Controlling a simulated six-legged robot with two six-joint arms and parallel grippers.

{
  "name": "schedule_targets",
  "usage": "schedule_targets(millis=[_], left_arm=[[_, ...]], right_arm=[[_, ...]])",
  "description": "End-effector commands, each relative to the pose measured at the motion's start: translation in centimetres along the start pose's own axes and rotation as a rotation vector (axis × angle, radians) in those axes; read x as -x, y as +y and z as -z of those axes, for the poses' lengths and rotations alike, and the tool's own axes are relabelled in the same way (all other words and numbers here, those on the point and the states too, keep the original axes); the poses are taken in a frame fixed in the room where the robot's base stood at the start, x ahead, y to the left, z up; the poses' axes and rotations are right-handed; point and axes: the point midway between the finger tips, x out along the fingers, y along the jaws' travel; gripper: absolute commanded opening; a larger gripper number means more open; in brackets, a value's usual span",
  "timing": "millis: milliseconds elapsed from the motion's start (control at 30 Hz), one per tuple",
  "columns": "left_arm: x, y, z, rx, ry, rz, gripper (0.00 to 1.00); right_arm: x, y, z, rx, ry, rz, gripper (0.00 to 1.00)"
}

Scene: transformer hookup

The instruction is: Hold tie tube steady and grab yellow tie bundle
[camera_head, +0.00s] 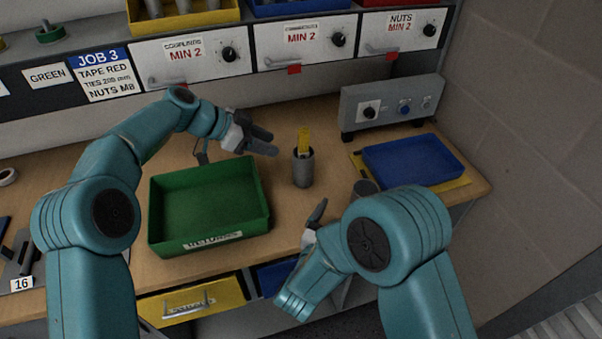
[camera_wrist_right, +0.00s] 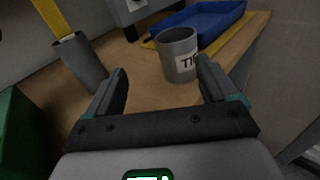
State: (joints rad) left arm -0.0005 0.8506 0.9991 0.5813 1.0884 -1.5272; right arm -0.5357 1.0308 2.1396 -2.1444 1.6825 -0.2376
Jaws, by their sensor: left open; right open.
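A narrow grey tube (camera_head: 303,172) stands upright on the bench with the yellow tie bundle (camera_head: 304,141) sticking out of its top. The tube (camera_wrist_right: 82,62) and bundle (camera_wrist_right: 49,17) also show at the left of the right wrist view. My left gripper (camera_head: 270,143) is open and empty, left of the bundle and apart from it. My right gripper (camera_wrist_right: 162,68) is open and empty; a wider grey cup (camera_wrist_right: 178,57) with a partly readable "TI" label stands ahead, between its fingers in the picture. In the head view this cup (camera_head: 364,187) is partly hidden by my right arm.
A green returns tray (camera_head: 160,218) sits left of the tube. A blue tray (camera_head: 412,160) lies on a yellow mat at the right, below a grey control box (camera_head: 390,102). Labelled drawers line the back. Bare bench lies around the tube.

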Motion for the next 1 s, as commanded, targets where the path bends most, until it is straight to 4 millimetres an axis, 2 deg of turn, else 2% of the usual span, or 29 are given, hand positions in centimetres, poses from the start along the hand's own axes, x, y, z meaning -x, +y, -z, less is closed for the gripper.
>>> schedule_targets(millis=[33,100,200,333,467,567,867,1000], left_arm=[[0.0,0.0,0.0,0.0,0.0,0.0,0.43],[0.0,0.0,0.0,0.0,0.0,0.0,0.43],[0.0,0.0,0.0,0.0,0.0,0.0,0.43],[0.0,0.0,0.0,0.0,0.0,0.0,0.43],[0.0,0.0,0.0,0.0,0.0,0.0,0.43],[0.0,0.0,0.0,0.0,0.0,0.0,0.43],[0.0,0.0,0.0,0.0,0.0,0.0,0.43],[0.0,0.0,0.0,0.0,0.0,0.0,0.43]], right_arm=[[-0.7,2.0,-0.9,-0.008,0.002,-0.06,0.86],[-1.4,4.9,-2.0,0.0,0.0,-0.152,0.86],[-2.0,8.2,-3.7,0.021,-0.017,-0.266,0.86],[-2.2,10.8,-5.3,0.049,-0.042,-0.357,0.86],[-2.3,11.6,-5.2,0.064,-0.051,-0.388,0.86],[-2.4,11.6,-4.0,0.067,-0.05,-0.39,0.86],[-2.7,11.2,2.5,0.066,-0.047,-0.387,0.86],[-5.6,12.2,2.1,0.059,-0.053,-0.383,0.86]])
